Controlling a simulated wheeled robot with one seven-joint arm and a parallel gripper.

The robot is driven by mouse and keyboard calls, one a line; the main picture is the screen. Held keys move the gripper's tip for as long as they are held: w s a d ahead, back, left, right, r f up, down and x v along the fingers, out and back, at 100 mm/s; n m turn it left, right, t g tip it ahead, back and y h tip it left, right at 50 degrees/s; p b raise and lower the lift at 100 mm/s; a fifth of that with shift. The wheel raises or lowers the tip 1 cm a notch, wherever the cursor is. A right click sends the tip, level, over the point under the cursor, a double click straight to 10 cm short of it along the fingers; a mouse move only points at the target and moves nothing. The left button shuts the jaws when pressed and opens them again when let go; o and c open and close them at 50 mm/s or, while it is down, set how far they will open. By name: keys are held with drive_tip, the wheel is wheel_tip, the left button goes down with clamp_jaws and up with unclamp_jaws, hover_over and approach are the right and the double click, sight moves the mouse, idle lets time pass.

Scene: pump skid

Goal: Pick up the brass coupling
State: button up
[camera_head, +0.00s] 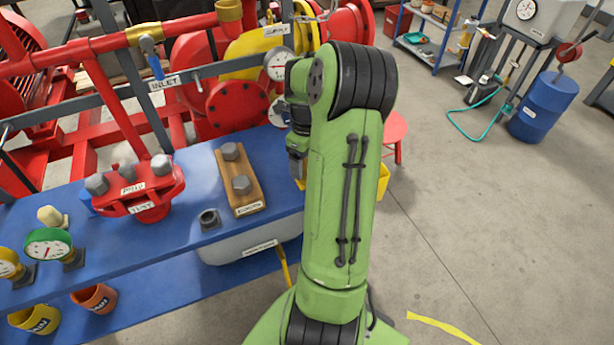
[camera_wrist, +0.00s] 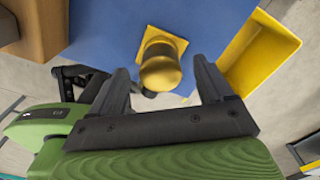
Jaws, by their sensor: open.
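The brass coupling (camera_wrist: 160,68) is a round, gold-coloured piece in the wrist view, standing on a yellow square (camera_wrist: 171,43) on the blue bench. My gripper (camera_wrist: 160,75) is open, with one dark finger on each side of the coupling in that view. No contact between the fingers and the coupling shows, and the height gap is hard to judge. In the head view my green arm hides the coupling and most of my gripper.
A yellow bin (camera_wrist: 262,52) lies right of the coupling in the wrist view, and a wooden block (camera_wrist: 42,28) lies left. In the head view, the blue bench (camera_head: 180,240) also holds a wooden board with bolts (camera_head: 246,203), a red flange (camera_head: 150,205) and a green gauge (camera_head: 48,246).

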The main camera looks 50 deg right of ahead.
sight(305, 163)
wheel_tip(305, 163, down, 2)
drive_tip(key=shift+f, duration=0.1)
drive_tip(key=c, duration=1.2)
wheel_tip(305, 163, up, 10)
drive_tip(key=shift+r+p, duration=0.2)
drive_tip(key=shift+p, duration=1.05)
drive_tip(key=shift+w+f, duration=0.1)
